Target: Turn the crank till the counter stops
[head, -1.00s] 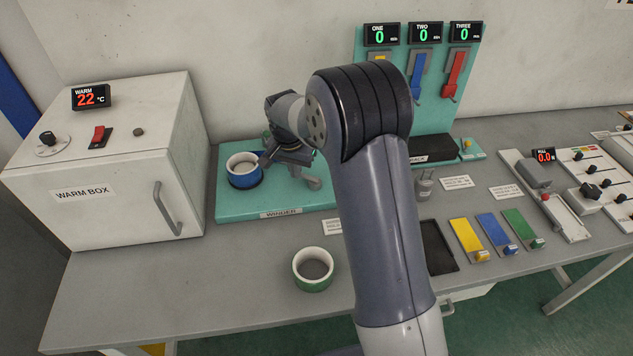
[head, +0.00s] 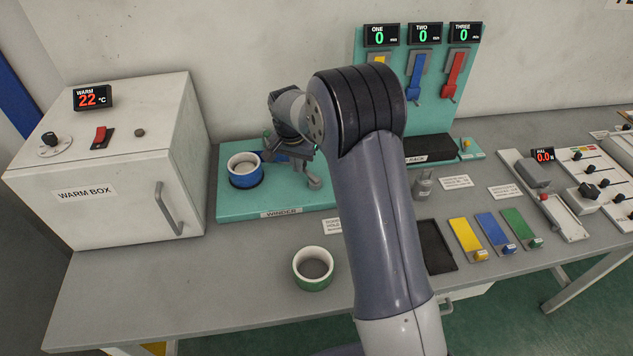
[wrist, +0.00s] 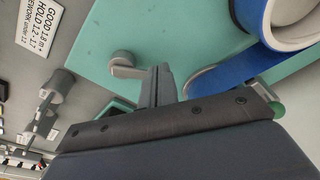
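The teal winder (head: 235,208) stands at the back beside the warm box and carries a blue roll with a white core (head: 245,168). My gripper (head: 290,158) is low over the winder, just right of the roll. In the wrist view its fingers (wrist: 158,85) look close together. A blue, round-ended arm (wrist: 208,80), perhaps the crank, lies right beside them; whether its knob is between the fingers is hidden. A grey arm with a round knob (wrist: 122,62) stands to their left, apart from the blue arm. I see no counter on the winder; my arm may cover it.
The warm box (head: 110,165) reads 22 °C. A green roll (head: 313,268) lies on the bench in front. Displays one, two and three (head: 424,33) all read 0. Yellow, blue and green plates (head: 497,236) lie at right. The front left of the bench is clear.

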